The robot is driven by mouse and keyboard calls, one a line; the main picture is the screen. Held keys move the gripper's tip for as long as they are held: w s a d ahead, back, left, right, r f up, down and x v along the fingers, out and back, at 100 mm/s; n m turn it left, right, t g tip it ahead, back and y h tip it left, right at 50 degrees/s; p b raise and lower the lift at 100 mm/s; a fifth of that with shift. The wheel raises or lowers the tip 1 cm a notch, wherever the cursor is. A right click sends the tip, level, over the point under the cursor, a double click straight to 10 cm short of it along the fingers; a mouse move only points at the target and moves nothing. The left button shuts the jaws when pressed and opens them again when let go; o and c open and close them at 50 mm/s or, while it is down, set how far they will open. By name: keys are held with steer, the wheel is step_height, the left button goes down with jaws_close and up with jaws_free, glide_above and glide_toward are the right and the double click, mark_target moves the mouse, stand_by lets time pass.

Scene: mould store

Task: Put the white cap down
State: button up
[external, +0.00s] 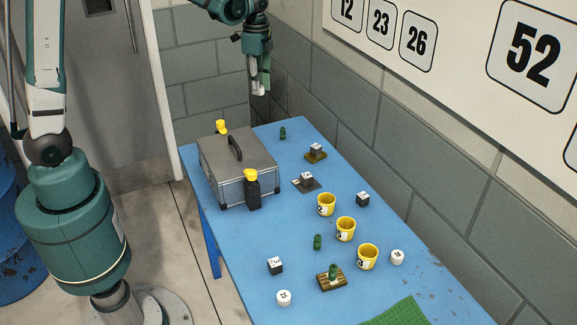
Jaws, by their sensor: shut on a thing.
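My gripper (260,86) is in the upper middle of the external view, above the far end of the blue table (240,250). It is shut on a small white thing, which looks like the white cap (259,92), held clear of the tabletop. The fingers hide part of it. Two other small white round pieces with dark marks lie on the table: one (284,298) near the front left, one (397,257) near the right edge.
A grey case (237,158) with yellow-topped dark bottles beside it stands at the far left. Three yellow cups (345,229) run down the table's middle right. Small green pieces (318,241), marked cubes (275,266) and a green mat (398,313) are spread around. A wall borders the right side.

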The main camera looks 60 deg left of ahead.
steer(key=a, duration=0.5)
step_height(320, 180, down, 11)
steer(key=shift+w+d+n, duration=0.15)
steer(key=shift+w+n, duration=0.05)
steer(key=shift+n, duration=0.1)
steer(key=shift+f, duration=0.2)
steer(key=shift+f+b, duration=0.4)
steer(key=shift+f, duration=2.6)
steer(key=shift+f, duration=0.15)
steer(key=shift+f, duration=1.75)
steer(key=shift+f+b, duration=0.1)
steer(key=shift+b, duration=0.25)
